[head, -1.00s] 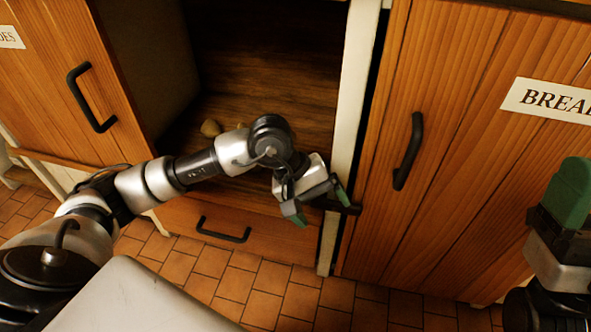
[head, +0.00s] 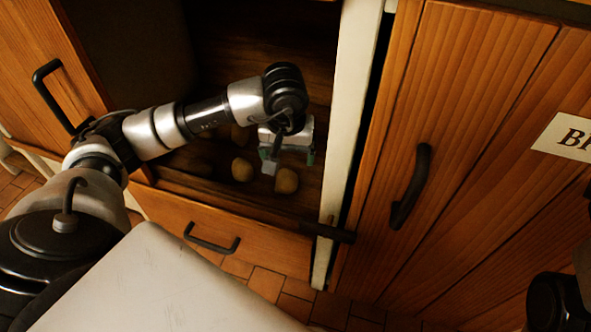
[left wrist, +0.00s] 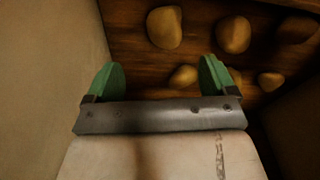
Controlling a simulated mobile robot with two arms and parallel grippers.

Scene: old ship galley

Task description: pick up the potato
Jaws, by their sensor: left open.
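Several potatoes lie on the wooden floor of the open cupboard. In the head view one potato (head: 242,170) and another potato (head: 287,181) lie in front of and below my left gripper (head: 288,162). A further potato (head: 240,134) is partly hidden behind my left arm. In the left wrist view my left gripper (left wrist: 160,80) is open and empty, its green fingers apart. Two larger potatoes (left wrist: 164,27) (left wrist: 233,34) show beyond the fingertips, and a smaller potato (left wrist: 183,76) shows between the fingers. My right gripper is not visible in the head view.
The cupboard's white post (head: 346,140) stands close to the right of my left gripper. A drawer with a black handle (head: 211,240) is below the opening. A closed wooden door with a black handle (head: 411,187) is on the right.

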